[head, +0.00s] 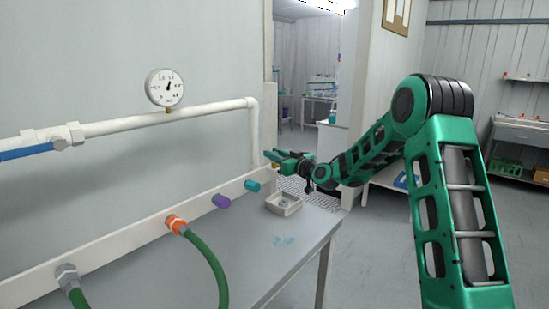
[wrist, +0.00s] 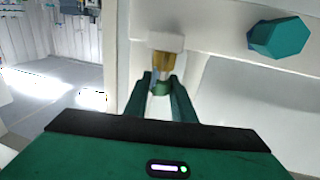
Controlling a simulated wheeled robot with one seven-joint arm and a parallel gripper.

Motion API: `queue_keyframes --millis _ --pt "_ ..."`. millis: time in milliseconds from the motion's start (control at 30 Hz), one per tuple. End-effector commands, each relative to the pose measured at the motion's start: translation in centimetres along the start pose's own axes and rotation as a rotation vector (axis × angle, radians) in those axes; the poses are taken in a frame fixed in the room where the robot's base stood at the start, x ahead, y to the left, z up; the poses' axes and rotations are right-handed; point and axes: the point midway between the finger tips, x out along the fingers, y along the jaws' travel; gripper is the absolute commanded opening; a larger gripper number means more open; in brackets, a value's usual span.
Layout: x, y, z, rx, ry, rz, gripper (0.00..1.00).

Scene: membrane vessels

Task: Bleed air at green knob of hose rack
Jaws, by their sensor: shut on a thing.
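The hose rack is a white rail (head: 130,234) along the wall, and it also crosses the top of the wrist view (wrist: 215,28). At its far end a brass fitting (wrist: 162,60) comes out of a white block, with a green knob (wrist: 161,87) on it. My gripper (wrist: 165,84) is shut on the green knob, one finger on each side. In the head view my gripper (head: 270,156) is at the far end of the rail, and the knob is too small or hidden to make out there.
A teal plug (head: 252,185), a purple plug (head: 221,201), an orange coupling (head: 177,224) and a green hose (head: 214,262) sit along the rail. A small open box (head: 285,209) stands on the grey bench (head: 253,270). A gauge (head: 165,87) tops the white pipe above.

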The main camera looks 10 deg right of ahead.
Motion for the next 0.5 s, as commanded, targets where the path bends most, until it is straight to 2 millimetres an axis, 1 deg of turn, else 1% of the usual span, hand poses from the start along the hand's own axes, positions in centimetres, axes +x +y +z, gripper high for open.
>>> queue_keyframes --millis 33,100,500 --pt "-0.08 0.58 0.08 -0.001 0.000 -0.022 0.01" --pt "-0.09 0.69 0.09 -0.001 0.001 -0.067 0.01" --pt "0.00 0.70 0.15 -0.004 0.001 -0.402 0.01"
